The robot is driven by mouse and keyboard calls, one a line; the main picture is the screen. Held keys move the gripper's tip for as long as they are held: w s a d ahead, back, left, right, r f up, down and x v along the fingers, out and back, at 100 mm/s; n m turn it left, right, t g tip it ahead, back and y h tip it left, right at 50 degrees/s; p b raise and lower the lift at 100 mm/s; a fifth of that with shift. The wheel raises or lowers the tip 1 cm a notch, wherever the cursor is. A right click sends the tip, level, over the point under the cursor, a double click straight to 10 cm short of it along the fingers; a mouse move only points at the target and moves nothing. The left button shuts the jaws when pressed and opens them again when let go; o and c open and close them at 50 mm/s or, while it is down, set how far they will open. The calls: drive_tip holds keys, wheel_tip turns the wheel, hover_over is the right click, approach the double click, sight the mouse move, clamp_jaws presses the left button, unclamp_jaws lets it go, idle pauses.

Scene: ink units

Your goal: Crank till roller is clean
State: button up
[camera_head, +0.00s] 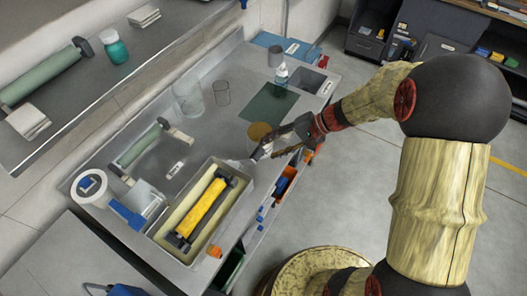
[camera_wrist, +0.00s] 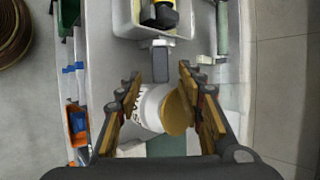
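The yellow roller (camera_head: 203,207) with black ends lies in a pale rectangular tray (camera_head: 247,190) on the grey bench. Part of the roller (camera_wrist: 160,14) and the tray (camera_wrist: 122,22) show at the top of the wrist view. An orange knob (camera_head: 215,251) is by the tray's front right corner; I cannot tell whether it is the crank handle.
A green roller (camera_head: 139,146) lies behind the tray. A tape roll (camera_head: 91,185) is at left. Orange and blue bins (camera_head: 286,181) line the bench front.

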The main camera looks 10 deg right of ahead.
sight(261, 153)
drive_tip(key=shift+b+x, duration=0.35)
drive_tip(key=shift+x, duration=2.05)
drive_tip(key=c, duration=0.4)
clamp_jaws()
